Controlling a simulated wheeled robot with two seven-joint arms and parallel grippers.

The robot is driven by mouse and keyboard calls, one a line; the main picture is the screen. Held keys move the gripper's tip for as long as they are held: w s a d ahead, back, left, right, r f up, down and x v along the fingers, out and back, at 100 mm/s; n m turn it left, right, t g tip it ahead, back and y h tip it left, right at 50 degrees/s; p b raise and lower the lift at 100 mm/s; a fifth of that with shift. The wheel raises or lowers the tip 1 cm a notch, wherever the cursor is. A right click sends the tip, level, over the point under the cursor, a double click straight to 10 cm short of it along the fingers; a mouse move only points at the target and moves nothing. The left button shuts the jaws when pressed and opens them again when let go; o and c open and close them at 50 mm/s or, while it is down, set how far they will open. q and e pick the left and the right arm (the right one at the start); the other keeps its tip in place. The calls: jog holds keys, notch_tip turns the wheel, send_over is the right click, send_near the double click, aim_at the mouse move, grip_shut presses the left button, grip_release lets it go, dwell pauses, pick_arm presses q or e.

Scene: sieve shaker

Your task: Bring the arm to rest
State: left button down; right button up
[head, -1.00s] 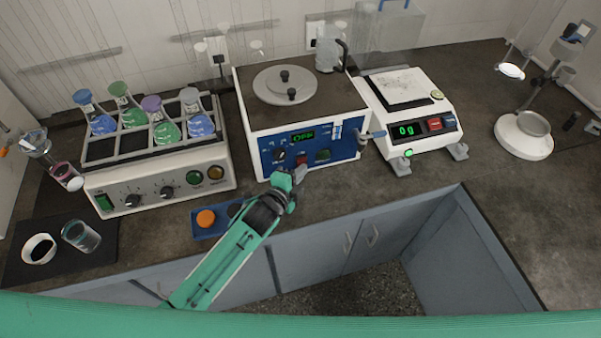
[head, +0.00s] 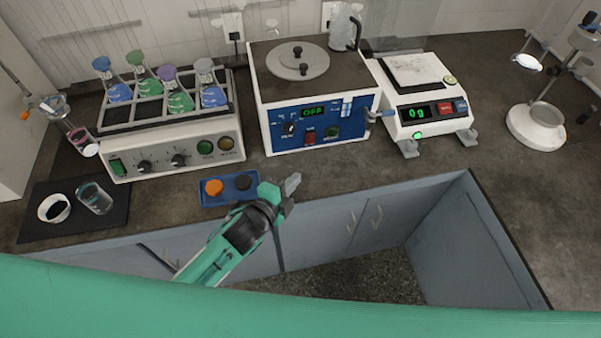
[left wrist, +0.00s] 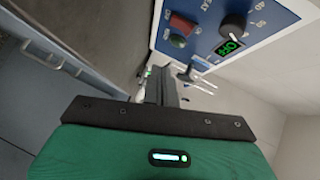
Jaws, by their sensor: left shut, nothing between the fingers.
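My left gripper (head: 289,186) is shut and empty. In the head view it is above the counter's front edge, below the blue-fronted device and apart from it. The left wrist view shows its dark fingers (left wrist: 161,86) together, with nothing between them. The blue-fronted device (head: 318,126) has a display reading OFF and a round lid on top; its panel also shows in the left wrist view (left wrist: 215,28). My right gripper is in neither view.
A flask rack unit (head: 170,160) stands at the left and a balance (head: 425,112) reading 0 g at the right. A blue tray (head: 229,197) with an orange and a dark cap lies beside my gripper. Cabinets and an open recess (head: 350,285) lie below the counter edge.

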pick_arm(q)
jog(key=shift+s+a, duration=0.15)
jog(key=shift+s, duration=0.1)
jog(key=s+a+f+n+g+y, duration=0.1)
jog(key=s+a+n+g+y, duration=0.35)
jog(key=s+a+n, duration=0.55)
jog(key=s+a+n+g+y, duration=0.3)
jog(key=s+a+n+g, duration=0.3)
jog(key=s+n, duration=0.45)
notch_tip(320, 180, down, 31)
jog(key=s+m+g, duration=0.1)
jog(key=s+m, duration=0.1)
jog(key=s, duration=0.1)
jog(key=s+a+f, duration=0.1)
jog(key=s+f, duration=0.8)
jog(key=f, duration=0.1)
jog(key=s+a+f+g, duration=0.1)
jog(key=s+a+f, duration=0.1)
jog(key=s+f, duration=0.8)
jog(key=shift+a, duration=0.3)
